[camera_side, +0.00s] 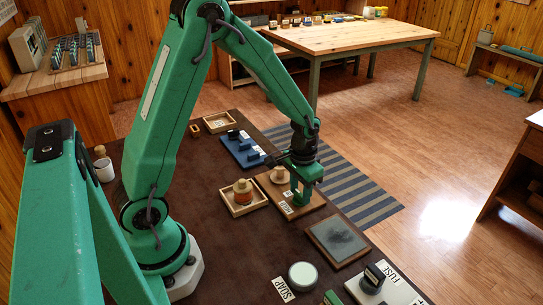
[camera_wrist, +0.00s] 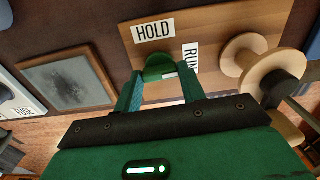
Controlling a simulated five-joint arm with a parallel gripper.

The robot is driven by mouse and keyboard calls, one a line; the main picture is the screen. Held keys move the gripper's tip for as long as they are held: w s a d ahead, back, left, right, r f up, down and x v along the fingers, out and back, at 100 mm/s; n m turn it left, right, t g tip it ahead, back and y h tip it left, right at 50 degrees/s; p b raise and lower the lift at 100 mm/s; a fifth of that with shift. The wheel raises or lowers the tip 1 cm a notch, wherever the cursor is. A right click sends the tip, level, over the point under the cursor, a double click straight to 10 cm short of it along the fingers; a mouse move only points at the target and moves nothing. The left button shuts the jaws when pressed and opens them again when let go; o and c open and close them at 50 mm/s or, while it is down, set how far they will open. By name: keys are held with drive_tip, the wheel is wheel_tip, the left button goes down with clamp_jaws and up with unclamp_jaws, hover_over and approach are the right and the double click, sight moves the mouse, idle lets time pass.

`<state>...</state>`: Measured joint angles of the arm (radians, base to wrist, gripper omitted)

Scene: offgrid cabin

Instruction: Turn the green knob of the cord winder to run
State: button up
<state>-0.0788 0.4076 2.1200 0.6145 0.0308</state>
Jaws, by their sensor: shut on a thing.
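The cord winder is a wooden board (camera_side: 268,182) with a pale wooden spool (camera_side: 279,176). The wrist view shows the board (camera_wrist: 275,25), the spool (camera_wrist: 255,60) and the green knob (camera_wrist: 160,66). A HOLD label (camera_wrist: 153,30) lies beside the knob, and a RUN label (camera_wrist: 190,57) lies to its right. My gripper (camera_wrist: 161,80) is shut on the knob, with a finger on each side. A pale mark shows on the knob, but its exact pointing is unclear. In the side view my gripper (camera_side: 301,196) reaches down to the board and mostly hides the knob.
A tray with an amber jar (camera_side: 243,192) and a blue block set (camera_side: 242,149) stand close to the board.

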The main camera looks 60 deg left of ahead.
sight(300, 194)
drive_tip(key=shift+r+m, duration=0.1)
drive_tip(key=shift+m, duration=0.3)
drive_tip(key=o, duration=1)
drive_tip(key=shift+r, duration=0.1)
wheel_tip(300, 194, up, 7)
drive_tip(key=shift+f, duration=0.1)
drive_tip(key=shift+r, duration=0.4)
drive_tip(key=shift+r, duration=0.1)
